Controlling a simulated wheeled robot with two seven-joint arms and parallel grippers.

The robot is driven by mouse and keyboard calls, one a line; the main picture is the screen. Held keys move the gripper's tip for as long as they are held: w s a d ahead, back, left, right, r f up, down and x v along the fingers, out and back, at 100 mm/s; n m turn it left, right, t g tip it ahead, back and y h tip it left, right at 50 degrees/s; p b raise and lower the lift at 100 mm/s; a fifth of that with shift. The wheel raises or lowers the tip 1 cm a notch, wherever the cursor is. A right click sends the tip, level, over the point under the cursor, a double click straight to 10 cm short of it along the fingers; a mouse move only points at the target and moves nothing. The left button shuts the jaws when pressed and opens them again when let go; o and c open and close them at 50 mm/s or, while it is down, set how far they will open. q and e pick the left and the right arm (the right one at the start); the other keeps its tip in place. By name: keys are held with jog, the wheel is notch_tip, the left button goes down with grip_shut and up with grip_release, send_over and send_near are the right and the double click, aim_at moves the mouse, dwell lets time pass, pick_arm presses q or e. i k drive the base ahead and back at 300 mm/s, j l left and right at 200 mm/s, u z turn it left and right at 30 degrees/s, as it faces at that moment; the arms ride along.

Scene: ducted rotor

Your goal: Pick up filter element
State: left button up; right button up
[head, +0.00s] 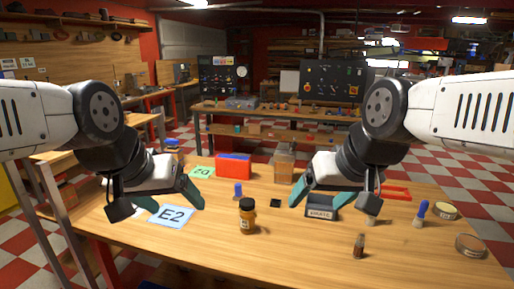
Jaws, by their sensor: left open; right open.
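No object in the head view can be clearly told as the filter element. A brown jar (246,222) with a dark lid stands upright near the middle of the table, between my two grippers. A small blue piece (238,190) stands behind it, and a small flat black square (276,203) lies to its right. My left gripper (155,203) is open and empty above the left of the table, near the blue E2 card (172,216). My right gripper (334,203) is open above a dark labelled box (320,213), which its fingers partly hide.
A red and blue box (233,167) and a clear container (284,167) stand at the back of the wooden table (200,255). A small bottle (359,246), a blue-handled tool (421,213) and two round tins (470,246) are at right. The front left is clear.

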aim_at(359, 244)
jog(key=z, duration=0.35)
jog(key=l+z, duration=0.15)
jog(key=z, duration=0.6)
jog(key=i+j+u, duration=0.1)
jog(key=u, duration=0.35)
jog(key=i, duration=0.05)
